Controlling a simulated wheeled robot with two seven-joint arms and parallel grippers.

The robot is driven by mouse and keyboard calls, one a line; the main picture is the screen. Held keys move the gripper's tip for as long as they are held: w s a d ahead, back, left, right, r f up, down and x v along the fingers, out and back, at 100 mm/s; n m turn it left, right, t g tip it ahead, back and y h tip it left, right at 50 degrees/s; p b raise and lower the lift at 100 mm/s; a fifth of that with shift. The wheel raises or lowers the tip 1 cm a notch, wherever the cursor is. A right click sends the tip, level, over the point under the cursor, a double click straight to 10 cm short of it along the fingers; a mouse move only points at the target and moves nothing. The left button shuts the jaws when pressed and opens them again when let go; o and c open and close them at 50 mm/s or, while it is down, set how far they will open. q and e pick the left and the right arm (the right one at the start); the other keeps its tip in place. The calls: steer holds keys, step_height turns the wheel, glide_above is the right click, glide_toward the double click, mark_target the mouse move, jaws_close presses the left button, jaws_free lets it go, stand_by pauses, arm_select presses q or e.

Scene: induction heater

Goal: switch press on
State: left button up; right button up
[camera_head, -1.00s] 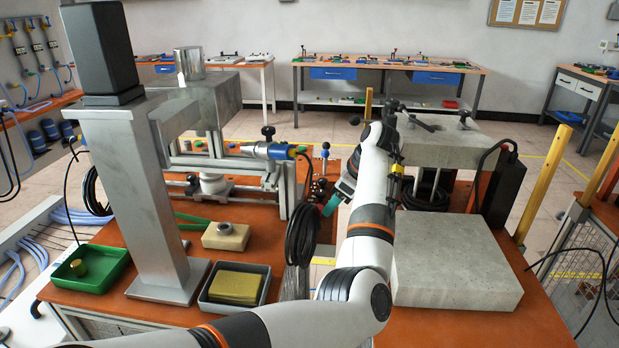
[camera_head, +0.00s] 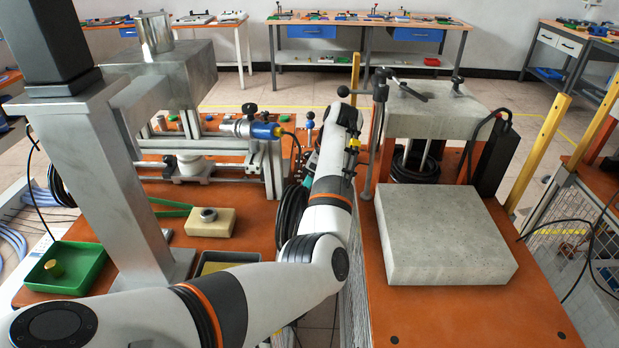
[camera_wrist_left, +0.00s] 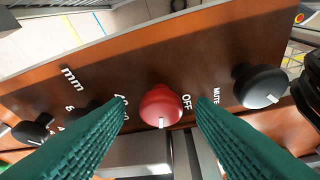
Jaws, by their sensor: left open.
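In the left wrist view, a red knob (camera_wrist_left: 160,104) with a white mark sits on a brown-orange panel (camera_wrist_left: 150,62) beside the word OFF. My left gripper (camera_wrist_left: 162,101) is open, with its two green ribbed fingers on either side of the knob. Whether they touch it cannot be told. In the head view, the left arm reaches forward over the gap between the two orange benches. Only a little teal of the left gripper (camera_head: 310,163) shows there, beside the arm. The knob panel cannot be made out in the head view. My right gripper is not in view.
Black knobs (camera_wrist_left: 257,86) flank the red one on the panel. A grey metal column machine (camera_head: 110,180) stands on the left orange bench, near a green tray (camera_head: 85,285). A grey slab (camera_head: 440,230) lies on the right bench. Black cable coils (camera_head: 292,215) hang near the arm.

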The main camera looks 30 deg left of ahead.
arm_select(q)
steer(key=shift+c, duration=0.3)
steer(key=c, duration=0.9)
steer(key=shift+m, duration=0.3)
steer(key=m, duration=0.1)
steer(key=m+t+b, duration=0.1)
steer(key=m, duration=0.1)
steer(key=shift+s+d+t, duration=0.1)
steer(key=shift+s+t, duration=0.1)
steer(key=shift+t, duration=0.1)
steer(key=shift+m+t, duration=0.4)
steer(key=shift+m, duration=0.7)
